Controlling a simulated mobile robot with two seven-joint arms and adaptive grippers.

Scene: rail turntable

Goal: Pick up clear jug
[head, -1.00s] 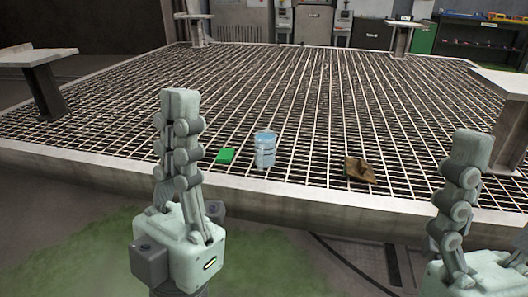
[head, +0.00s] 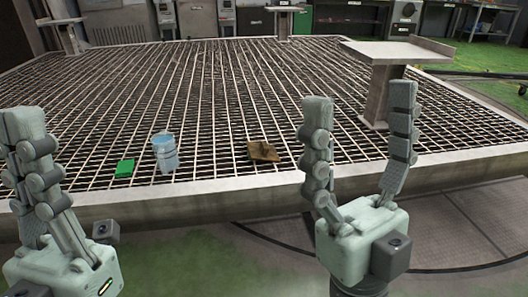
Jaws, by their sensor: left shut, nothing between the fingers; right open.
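The clear jug (head: 166,155), bluish and see-through, stands upright on the metal grating (head: 215,110) near its front edge. My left gripper (head: 22,112) is at the left edge of the head view, shut and empty, to the left of the jug and apart from it. My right gripper (head: 360,92) is right of the jug, with its two fingers spread wide and nothing between them. Neither gripper touches the jug.
A green block (head: 125,168) lies just left of the jug. A crumpled brown cloth (head: 263,151) lies to its right. A raised metal stand (head: 388,75) rises from the grating at the right. The grating behind the jug is clear. A pale raised rim (head: 240,183) runs along the front.

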